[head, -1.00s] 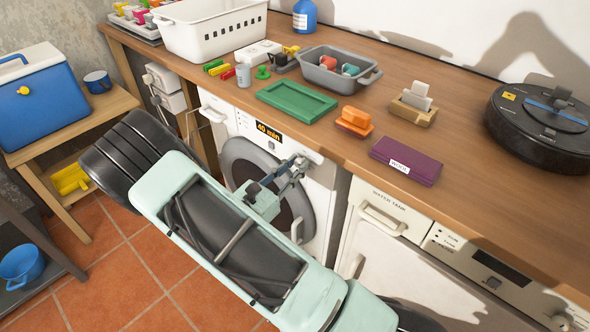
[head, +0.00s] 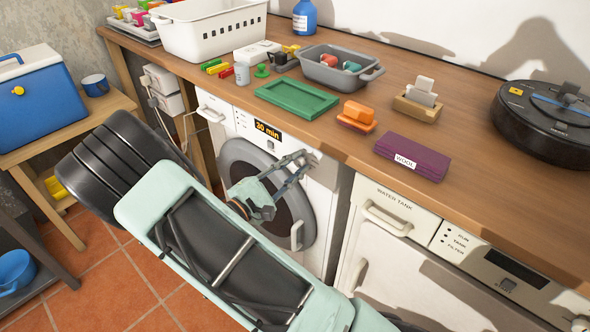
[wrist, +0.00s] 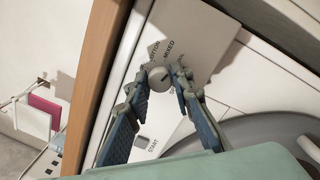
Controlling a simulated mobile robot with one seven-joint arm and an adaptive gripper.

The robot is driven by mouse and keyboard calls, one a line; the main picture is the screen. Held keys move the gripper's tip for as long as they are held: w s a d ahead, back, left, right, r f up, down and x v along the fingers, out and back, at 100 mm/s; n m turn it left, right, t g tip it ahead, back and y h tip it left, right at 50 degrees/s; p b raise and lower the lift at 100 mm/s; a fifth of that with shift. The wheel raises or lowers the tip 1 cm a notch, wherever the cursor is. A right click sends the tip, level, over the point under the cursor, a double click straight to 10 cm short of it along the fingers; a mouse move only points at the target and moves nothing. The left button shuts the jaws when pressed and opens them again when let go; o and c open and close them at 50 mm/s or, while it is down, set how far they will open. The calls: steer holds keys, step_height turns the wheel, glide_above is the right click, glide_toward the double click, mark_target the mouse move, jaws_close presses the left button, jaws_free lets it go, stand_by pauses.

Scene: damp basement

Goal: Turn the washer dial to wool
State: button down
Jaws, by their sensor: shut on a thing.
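The washer (head: 330,185) stands under the counter with a round dark door, and its display (head: 268,131) reads 30 min. In the wrist view the round grey dial (wrist: 160,78) sits between the fingertips of my gripper (wrist: 160,84), which touch it from both sides. COTTON and MIXED are printed around the dial; a third label is partly covered by the right finger. A small line marks the dial face, but its exact setting is hard to tell. In the head view my gripper (head: 308,158) is at the washer's upper right panel and hides the dial.
The wooden counter's front edge (head: 340,155) lies just above my gripper. A machine marked WATER TANK (head: 385,245) stands right.

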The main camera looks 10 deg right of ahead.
steer(key=shift+m+b, duration=0.5)
steer(key=shift+m, duration=0.7)
steer(key=c, duration=1.7)
jaws_free()
steer(key=v, duration=1.2)
steer(key=shift+w, duration=0.15)
